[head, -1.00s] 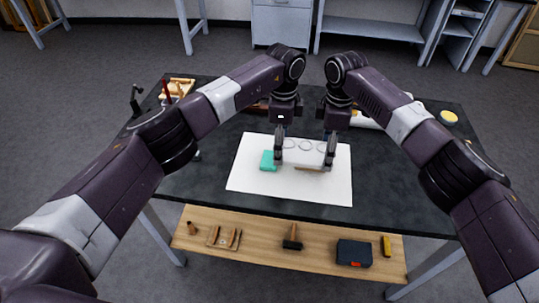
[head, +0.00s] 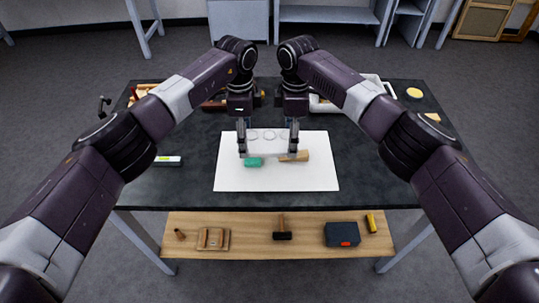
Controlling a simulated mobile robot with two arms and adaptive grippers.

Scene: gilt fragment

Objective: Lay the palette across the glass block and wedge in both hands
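The whitish palette (head: 268,148) with three round wells hangs between my grippers over the white sheet (head: 236,180). My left gripper (head: 242,153) is shut on its left end and my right gripper (head: 293,153) on its right end. The teal glass block (head: 253,162) shows below the palette's near edge, close to my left gripper. The palette and my grippers hide part of both. I cannot tell whether the palette touches either one.
The dark table (head: 190,185) is largely clear around the sheet. A small white and green item (head: 168,160) lies at left. A wooden shelf (head: 260,246) below holds tools.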

